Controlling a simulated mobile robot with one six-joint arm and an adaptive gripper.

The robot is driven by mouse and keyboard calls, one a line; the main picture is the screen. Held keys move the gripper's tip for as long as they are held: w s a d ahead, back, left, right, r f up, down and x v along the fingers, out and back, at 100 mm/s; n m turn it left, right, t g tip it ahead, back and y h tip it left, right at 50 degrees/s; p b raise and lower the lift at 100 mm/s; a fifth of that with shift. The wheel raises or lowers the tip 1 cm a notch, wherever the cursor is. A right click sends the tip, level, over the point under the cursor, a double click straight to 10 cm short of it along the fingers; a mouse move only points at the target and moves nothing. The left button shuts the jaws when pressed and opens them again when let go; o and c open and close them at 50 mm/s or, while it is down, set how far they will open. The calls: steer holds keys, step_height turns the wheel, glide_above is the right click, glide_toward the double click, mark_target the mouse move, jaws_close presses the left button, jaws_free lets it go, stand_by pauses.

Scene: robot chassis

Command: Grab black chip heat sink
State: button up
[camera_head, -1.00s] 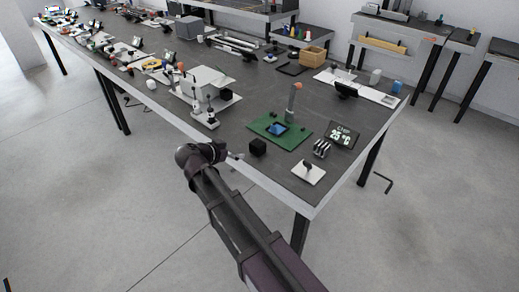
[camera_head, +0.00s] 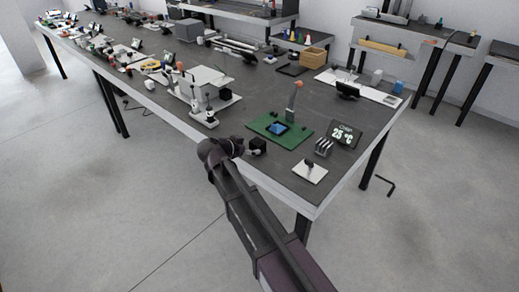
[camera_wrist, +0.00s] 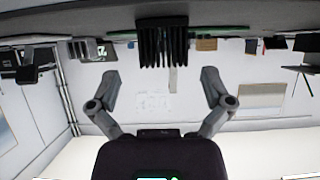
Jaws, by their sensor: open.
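The black chip heat sink (camera_head: 258,145) is a small dark block near the front edge of the table. In the wrist view it appears upside down as a finned black block (camera_wrist: 163,42) at the top centre. My gripper (camera_wrist: 158,75) is open, with its two grey fingers spread left and right of the heat sink in the picture. The heat sink lies beyond the fingertips, and nothing is held between them. In the head view my gripper (camera_head: 240,147) is just left of the heat sink; its fingers are hard to make out there.
A green board (camera_head: 278,130) with a blue chip lies behind the heat sink. A silver finned block (camera_head: 324,147), a white pad (camera_head: 309,171) and a temperature display (camera_head: 344,134) are to the right. A white machine (camera_head: 205,88) stands to the left.

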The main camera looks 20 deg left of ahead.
mark_target(254, 146)
steer(key=b+x, duration=0.2)
steer(key=x, duration=0.2)
steer(key=shift+w+a+f, duration=0.15)
steer(key=shift+w+d+f+b, duration=0.2)
steer(key=shift+w+b, duration=0.1)
steer(key=shift+w, duration=0.1)
stand_by(0.4)
steer(key=shift+r, duration=0.1)
steer(key=c, duration=1.1)
